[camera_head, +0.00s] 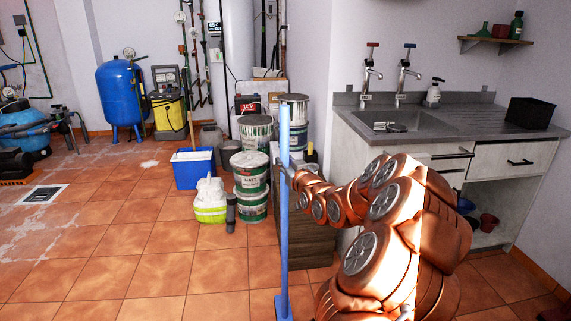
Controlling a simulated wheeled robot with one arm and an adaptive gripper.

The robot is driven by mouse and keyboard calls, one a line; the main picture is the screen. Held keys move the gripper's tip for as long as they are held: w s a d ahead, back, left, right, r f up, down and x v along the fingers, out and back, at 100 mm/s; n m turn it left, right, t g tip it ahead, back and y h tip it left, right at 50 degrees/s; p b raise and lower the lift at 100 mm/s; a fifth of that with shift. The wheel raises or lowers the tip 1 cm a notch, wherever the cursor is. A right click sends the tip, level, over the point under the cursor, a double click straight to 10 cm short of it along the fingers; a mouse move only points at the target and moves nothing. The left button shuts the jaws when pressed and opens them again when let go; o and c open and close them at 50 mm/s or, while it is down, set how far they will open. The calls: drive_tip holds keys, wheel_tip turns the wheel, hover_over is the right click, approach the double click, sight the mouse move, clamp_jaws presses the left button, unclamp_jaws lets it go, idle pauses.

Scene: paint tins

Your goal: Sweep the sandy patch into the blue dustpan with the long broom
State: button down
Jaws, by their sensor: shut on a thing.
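My gripper (287,173) is shut on an upright blue pole (284,225), which looks like the long broom's handle. The pole runs from above the gripper down to the tiled floor, where a small blue end piece (284,305) shows near the bottom edge. I cannot make out bristles there. Pale, whitish patches (35,232) lie on the tiles at the left, with more farther back; I cannot tell whether any is the sandy patch. I cannot make out a blue dustpan for certain.
Stacked paint tins (250,172), a white-and-green jug (210,200) and a blue bucket (193,170) stand behind and left of the pole. A sink counter (480,125) stands at the right, a blue tank (121,95) at the back. The left foreground floor is clear.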

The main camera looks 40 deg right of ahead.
drive_tip(key=shift+f, duration=0.15)
idle(0.7)
drive_tip(key=shift+f+b, duration=1.4)
drive_tip(key=shift+f, duration=0.35)
drive_tip(key=shift+w+a, duration=0.1)
